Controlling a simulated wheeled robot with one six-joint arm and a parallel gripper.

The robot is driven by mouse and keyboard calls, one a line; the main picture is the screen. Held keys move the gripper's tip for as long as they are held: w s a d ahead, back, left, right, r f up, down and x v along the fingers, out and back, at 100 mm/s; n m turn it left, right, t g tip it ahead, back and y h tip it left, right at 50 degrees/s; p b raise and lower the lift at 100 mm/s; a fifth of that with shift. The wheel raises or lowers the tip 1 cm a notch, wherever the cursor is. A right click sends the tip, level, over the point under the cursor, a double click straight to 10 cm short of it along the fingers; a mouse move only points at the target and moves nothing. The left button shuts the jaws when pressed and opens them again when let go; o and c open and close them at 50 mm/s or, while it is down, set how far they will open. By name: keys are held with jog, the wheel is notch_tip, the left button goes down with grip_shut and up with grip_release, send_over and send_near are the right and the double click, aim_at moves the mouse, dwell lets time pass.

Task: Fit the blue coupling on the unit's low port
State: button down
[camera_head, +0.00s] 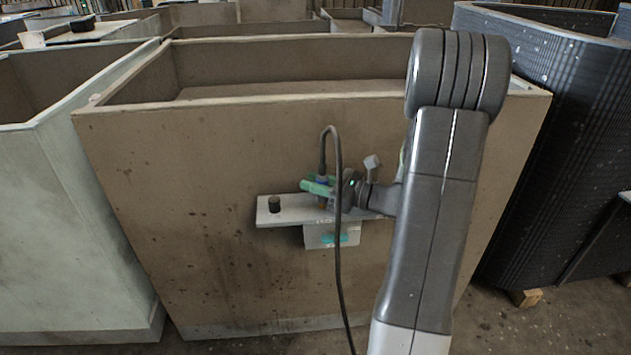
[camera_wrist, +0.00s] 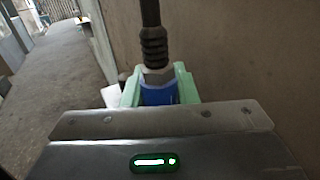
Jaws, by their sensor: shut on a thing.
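My gripper (camera_head: 319,187) has light green fingers and is shut on the blue coupling (camera_head: 323,179), just above a pale shelf (camera_head: 294,214) on the front of the brown housing. In the wrist view the blue coupling (camera_wrist: 157,93) sits between the green fingers, with a grey collar and a ribbed black cable end (camera_wrist: 153,45) above it. The coupling looks about upright. A small brownish part shows just under it; I cannot tell whether they touch. A pale box (camera_head: 322,236) with a teal mark hangs under the shelf. The low port is not clearly seen.
The black cable (camera_head: 338,255) loops up from the coupling and hangs down in front of the shelf to the floor. A short black cylinder (camera_head: 274,204) stands at the shelf's left end. The large brown housing (camera_head: 190,200) is behind; a dark ribbed bin (camera_head: 545,130) stands right.

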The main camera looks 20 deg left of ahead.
jog(key=shift+f+b, duration=0.55)
jog(key=shift+f, duration=0.45)
jog(key=c, duration=1.1)
grip_release()
jog(key=shift+o, duration=0.2)
jog(key=shift+d, duration=0.1)
jog(key=d+p, duration=0.2)
jog(key=d, duration=1.1)
jog(key=shift+w+d, duration=0.2)
jog(key=shift+d, duration=0.15)
jog(key=shift+a, duration=0.1)
jog(key=a+b, duration=0.1)
jog(key=a, duration=0.6)
jog(key=a+b, duration=0.1)
jog(key=a, duration=0.5)
jog(key=shift+s+a, duration=0.2)
jog(key=shift+a, duration=0.2)
jog(key=shift+r, duration=0.3)
